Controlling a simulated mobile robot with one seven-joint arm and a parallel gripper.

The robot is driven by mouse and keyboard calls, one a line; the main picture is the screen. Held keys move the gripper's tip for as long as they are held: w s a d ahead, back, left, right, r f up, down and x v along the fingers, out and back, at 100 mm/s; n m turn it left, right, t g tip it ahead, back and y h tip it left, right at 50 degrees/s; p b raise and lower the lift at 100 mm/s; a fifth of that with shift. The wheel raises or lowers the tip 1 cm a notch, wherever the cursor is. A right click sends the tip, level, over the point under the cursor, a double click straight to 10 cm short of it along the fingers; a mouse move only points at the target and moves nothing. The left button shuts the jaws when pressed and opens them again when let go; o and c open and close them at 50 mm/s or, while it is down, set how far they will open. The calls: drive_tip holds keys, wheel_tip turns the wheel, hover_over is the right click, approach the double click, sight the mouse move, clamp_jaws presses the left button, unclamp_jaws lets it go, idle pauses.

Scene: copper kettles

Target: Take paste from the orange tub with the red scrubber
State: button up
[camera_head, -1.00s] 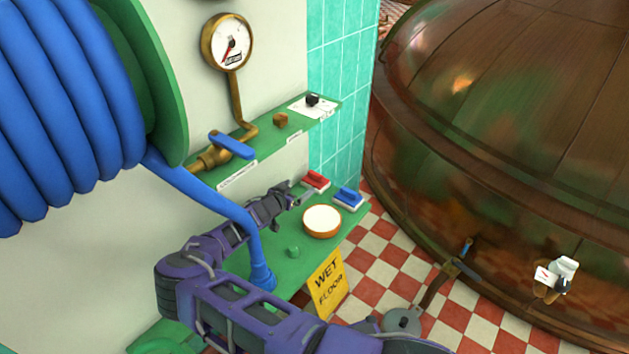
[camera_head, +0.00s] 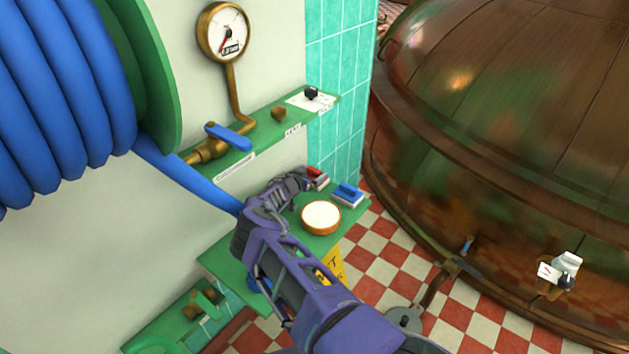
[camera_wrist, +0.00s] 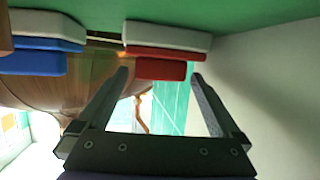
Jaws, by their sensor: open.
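The red scrubber (camera_head: 318,175) lies at the back of the green shelf, partly hidden by my gripper in the head view. My gripper (camera_head: 308,180) is right at it. In the wrist view, which shows the shelf at the top, the red scrubber (camera_wrist: 165,52) has a pale pad and a red handle. My open fingers (camera_wrist: 160,76) point at it, one tip on each side of the handle, with gaps visible; contact cannot be told. The orange tub (camera_head: 321,230), full of pale paste (camera_head: 321,215), stands on the shelf in front of the scrubbers.
A blue scrubber (camera_head: 348,194) lies right of the red one; it also shows in the wrist view (camera_wrist: 35,58). A wall (camera_head: 230,110) stands close behind the shelf (camera_head: 225,262). A blue hose (camera_head: 185,180) hangs by my arm. A copper kettle (camera_head: 490,150) fills the right.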

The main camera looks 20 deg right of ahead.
drive_tip(key=shift+b+x, duration=0.5)
drive_tip(key=shift+x, duration=0.5)
drive_tip(key=shift+w+d+f, duration=0.1)
drive_tip(key=shift+w+d, duration=0.15)
drive_tip(key=shift+c, duration=0.3)
drive_tip(key=c, duration=1.1)
drive_tip(key=shift+b, duration=0.45)
